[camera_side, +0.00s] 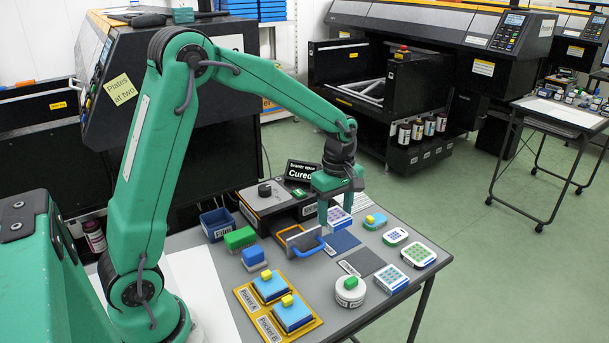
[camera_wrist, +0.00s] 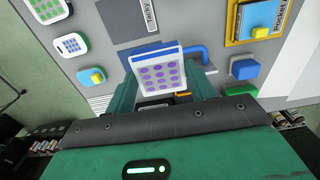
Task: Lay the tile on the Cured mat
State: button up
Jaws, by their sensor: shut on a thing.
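The tile (camera_side: 339,217) is white with purple dots. My gripper (camera_side: 338,203) is shut on it and holds it above the table, near the blue mat. In the wrist view the tile (camera_wrist: 160,72) stands tilted between my fingers (camera_wrist: 165,92). A dark blue mat (camera_side: 343,241) and a dark grey mat (camera_side: 361,262) lie side by side on the table. The grey mat's label reads Tacky in the wrist view (camera_wrist: 150,13); the blue mat's label is not readable. A black sign (camera_side: 303,173) behind reads Cured.
Blocks with yellow knobs sit in a yellow two-pocket tray (camera_side: 295,332). A white round pot (camera_side: 350,290), dotted tiles (camera_side: 418,254) and a teal block (camera_side: 375,221) surround the mats.

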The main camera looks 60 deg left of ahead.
jog(key=w+d, duration=0.1)
jog(key=d, duration=0.6)
jog(key=shift+w, duration=0.2)
jog(key=shift+a, duration=0.1)
send_over(341, 240)
notch_tip(341, 240, down, 7)
jog(key=shift+w+r, duration=0.1)
jog(key=shift+f, duration=2.05)
jog(key=shift+f, duration=0.1)
jog(key=o, duration=0.8)
jog(key=shift+o, duration=0.2)
